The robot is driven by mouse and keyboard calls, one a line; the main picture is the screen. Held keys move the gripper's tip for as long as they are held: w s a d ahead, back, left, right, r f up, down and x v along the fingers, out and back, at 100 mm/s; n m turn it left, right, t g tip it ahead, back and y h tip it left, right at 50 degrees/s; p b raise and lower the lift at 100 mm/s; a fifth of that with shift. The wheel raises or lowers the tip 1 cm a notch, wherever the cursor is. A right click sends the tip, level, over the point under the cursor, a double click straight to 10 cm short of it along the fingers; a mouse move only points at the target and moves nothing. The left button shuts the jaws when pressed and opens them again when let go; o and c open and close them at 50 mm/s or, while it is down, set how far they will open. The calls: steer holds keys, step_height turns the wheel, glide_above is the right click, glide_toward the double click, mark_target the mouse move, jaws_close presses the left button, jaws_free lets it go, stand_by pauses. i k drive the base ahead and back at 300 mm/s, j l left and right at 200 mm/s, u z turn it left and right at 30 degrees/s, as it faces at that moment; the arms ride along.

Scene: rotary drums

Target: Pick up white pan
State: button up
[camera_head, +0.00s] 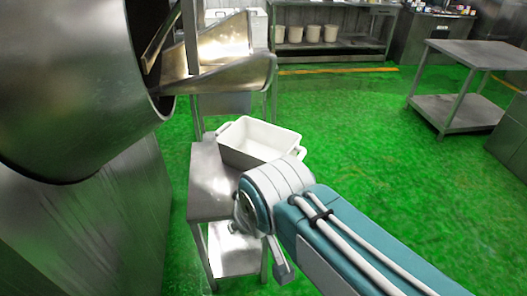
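The white pan (258,140) is a deep rectangular tub with handles at its ends. It sits upright on a small steel table (207,185), near the table's far right edge. The inside that shows looks empty. My teal and white arm reaches in from the lower right, and its white joint is in front of the pan's near side in the picture. Grey parts (281,260) of mine hang below that joint. I cannot tell whether they belong to my gripper, and no fingertips show clearly. Nothing is seen gripping the pan.
A large steel drum (75,80) is at the left, with a metal chute (215,65) over the area behind the pan. A lower shelf (235,255) is under the small table. Another steel table (470,55) stands at the upper right. Green floor is clear between.

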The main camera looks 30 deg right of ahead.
mark_target(249, 143)
steer(key=l, duration=0.7)
steer(key=k+l+u, duration=0.15)
steer(key=l, duration=1.25)
steer(key=i+l, duration=0.15)
steer(key=l, duration=0.15)
steer(key=i+l+u, duration=0.15)
steer(key=l, duration=0.2)
steer(key=i+l, duration=0.1)
steer(key=l, duration=0.25)
steer(key=i+l+u, duration=0.15)
steer(key=l, duration=0.15)
steer(key=i+l, duration=0.1)
steer(key=l, duration=0.25)
steer(key=i+l, duration=0.1)
steer(key=i, duration=0.3)
steer(key=i+l+u, duration=0.15)
steer(key=i, duration=0.3)
